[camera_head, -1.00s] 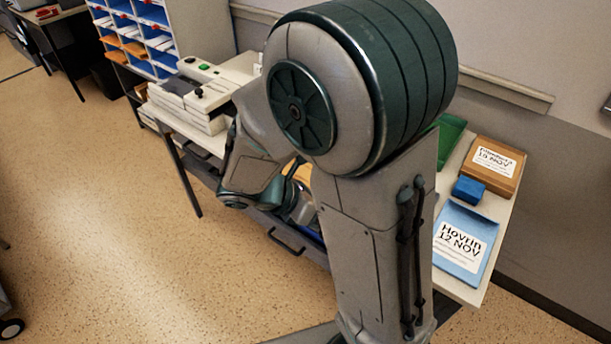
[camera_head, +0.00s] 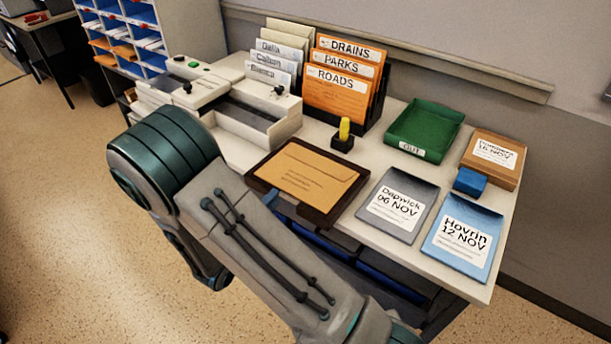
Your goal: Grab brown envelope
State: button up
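The brown envelope (camera_head: 312,172) lies flat in a dark brown tray (camera_head: 337,213) near the front edge of the table, its flap side up with small print on it. My arm crosses the lower left of the view, in front of the table's front edge. My gripper is not in view, so I cannot see whether it is open or shut. The envelope shows almost fully, with nothing covering it.
Grey (camera_head: 399,205) and blue (camera_head: 464,236) labelled folders lie right of the tray. A green tray (camera_head: 425,129), a brown box (camera_head: 493,158) and a blue block (camera_head: 470,181) are behind. A file rack (camera_head: 349,87) and a grey-white machine (camera_head: 250,112) stand behind the envelope tray.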

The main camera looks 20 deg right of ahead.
aim_at(291, 179)
jog(key=shift+s+d+x, duration=0.1)
jog(key=shift+x, duration=2.05)
jog(key=shift+s+d+x, duration=0.1)
jog(key=shift+s+x, duration=0.05)
jog(key=shift+x, duration=2.05)
jog(key=shift+r, duration=0.15)
grip_shut()
